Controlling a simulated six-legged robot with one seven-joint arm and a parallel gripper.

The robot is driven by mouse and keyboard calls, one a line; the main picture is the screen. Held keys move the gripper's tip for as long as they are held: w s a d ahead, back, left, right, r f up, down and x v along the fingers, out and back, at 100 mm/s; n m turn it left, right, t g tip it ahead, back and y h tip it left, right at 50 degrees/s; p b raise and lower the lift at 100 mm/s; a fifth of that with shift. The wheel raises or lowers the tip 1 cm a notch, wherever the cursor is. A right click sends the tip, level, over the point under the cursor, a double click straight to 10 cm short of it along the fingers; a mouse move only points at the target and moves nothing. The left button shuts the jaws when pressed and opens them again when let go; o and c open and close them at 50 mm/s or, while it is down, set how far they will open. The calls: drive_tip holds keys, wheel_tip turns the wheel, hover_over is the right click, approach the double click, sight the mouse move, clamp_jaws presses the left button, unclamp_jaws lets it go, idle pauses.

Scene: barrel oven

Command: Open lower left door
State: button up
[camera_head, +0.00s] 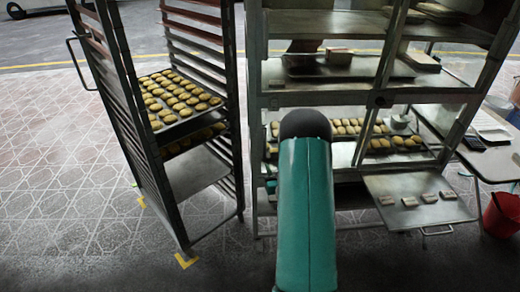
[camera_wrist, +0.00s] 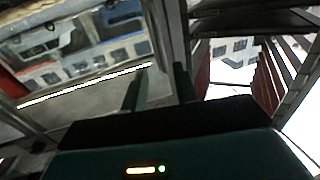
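The metal oven (camera_head: 256,75) stands right of centre in the head view, with upper and lower bays. Rows of small golden buns (camera_head: 385,142) show in its lower bays. My teal arm rises in front of the lower left bay and covers much of it. I cannot tell where the lower left door and its handle are, or whether it is shut. In the wrist view my gripper (camera_wrist: 160,88) shows two dark fingers apart, with nothing between them. The gripper is hidden in the head view, and no door handle is recognisable in the wrist view.
A flat panel (camera_head: 385,187) with a handle juts out at the lower right, bearing several small blocks. A tall rack (camera_head: 118,95) with a tray of buns stands at the left. A red bucket (camera_head: 503,215) is at the far right. The tiled floor at far left is clear.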

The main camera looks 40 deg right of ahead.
sight(265, 150)
drive_tip(key=x, duration=1.3)
drive_tip(key=shift+f, duration=0.1)
drive_tip(key=shift+c, duration=0.4)
clamp_jaws()
